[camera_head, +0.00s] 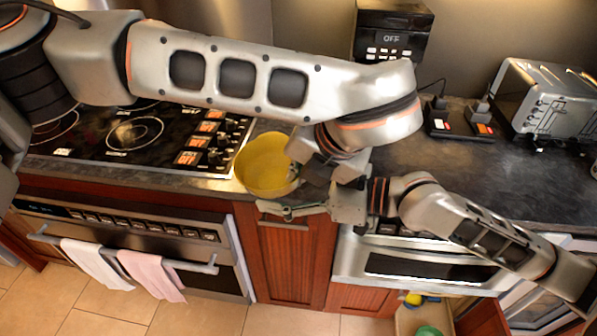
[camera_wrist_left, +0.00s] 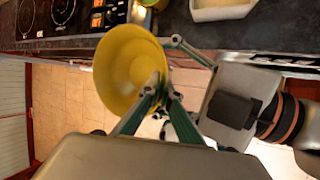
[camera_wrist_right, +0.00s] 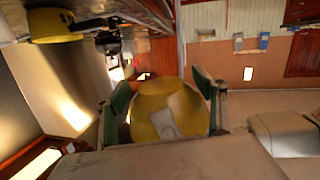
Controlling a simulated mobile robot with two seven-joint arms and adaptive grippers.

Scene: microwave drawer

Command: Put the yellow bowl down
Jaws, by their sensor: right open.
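The yellow bowl (camera_head: 262,166) is held in the air at the counter's front edge, between the stove and the microwave drawer. In the left wrist view the bowl (camera_wrist_left: 128,72) is tilted, with its opening facing the camera. My left gripper (camera_wrist_left: 161,90) is shut on its near rim; in the head view it (camera_head: 298,172) is partly hidden by its wrist. My right gripper (camera_head: 288,211) is open just below and right of the bowl. In the right wrist view the bowl's underside (camera_wrist_right: 165,108) shows between the spread fingers (camera_wrist_right: 165,85); I cannot tell whether they touch it.
The stove (camera_head: 130,130) is left, with towels on the oven handle below. A black appliance (camera_head: 392,35) and a toaster (camera_head: 550,100) stand at the back right. Dark counter (camera_head: 440,165) is free at right. A cream tray (camera_wrist_left: 222,10) is on the counter. Below, an open drawer (camera_head: 410,318) holds coloured items.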

